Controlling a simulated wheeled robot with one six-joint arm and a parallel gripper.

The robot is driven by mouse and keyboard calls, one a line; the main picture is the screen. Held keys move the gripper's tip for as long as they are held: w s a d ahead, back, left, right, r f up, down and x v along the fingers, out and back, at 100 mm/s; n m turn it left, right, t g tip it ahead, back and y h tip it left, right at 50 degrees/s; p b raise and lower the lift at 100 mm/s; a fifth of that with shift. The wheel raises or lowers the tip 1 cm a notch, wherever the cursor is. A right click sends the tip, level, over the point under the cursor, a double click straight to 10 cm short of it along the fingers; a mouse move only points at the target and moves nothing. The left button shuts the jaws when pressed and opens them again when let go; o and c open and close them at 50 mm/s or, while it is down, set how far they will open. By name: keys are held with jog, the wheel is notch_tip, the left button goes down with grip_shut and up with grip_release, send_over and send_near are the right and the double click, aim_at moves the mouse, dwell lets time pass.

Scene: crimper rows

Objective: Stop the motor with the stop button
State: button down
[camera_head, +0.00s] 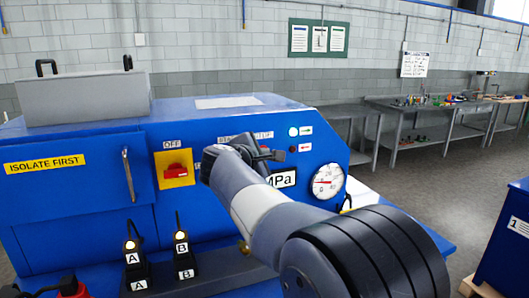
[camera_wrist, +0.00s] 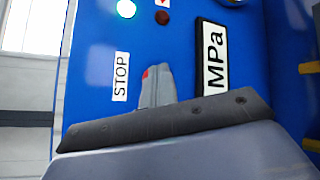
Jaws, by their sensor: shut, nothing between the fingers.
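In the wrist view, a white STOP label (camera_wrist: 121,76) is on the blue machine panel (camera_wrist: 98,65). A small sliver of red (camera_wrist: 146,74) shows beside the label at my fingertips; it looks like the stop button, mostly hidden behind the fingers. My gripper (camera_wrist: 158,72) is shut and empty, its tips at or very near this red piece; I cannot tell if they touch. In the head view my gripper (camera_head: 272,155) is in front of the panel and hides the button. A green lamp (camera_wrist: 126,9) is lit, with a dark red lamp (camera_wrist: 162,17) beside it.
A red OFF switch (camera_head: 176,172) on a yellow plate is at the left of the panel. A dial gauge (camera_head: 327,181) and an MPa plate (camera_wrist: 214,58) are close to my gripper. Plugs marked A (camera_head: 133,257) and B (camera_head: 184,257) stand at the front. A door handle (camera_head: 127,174) sticks out.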

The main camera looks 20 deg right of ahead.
jog(key=shift+s+b, duration=0.35)
jog(key=shift+s, duration=0.5)
jog(key=shift+s+b, duration=0.75)
jog(key=shift+s, duration=1.75)
jog(key=shift+w, duration=0.1)
jog(key=shift+s+b, duration=0.3)
jog(key=shift+s, duration=1.75)
jog(key=shift+w, duration=0.15)
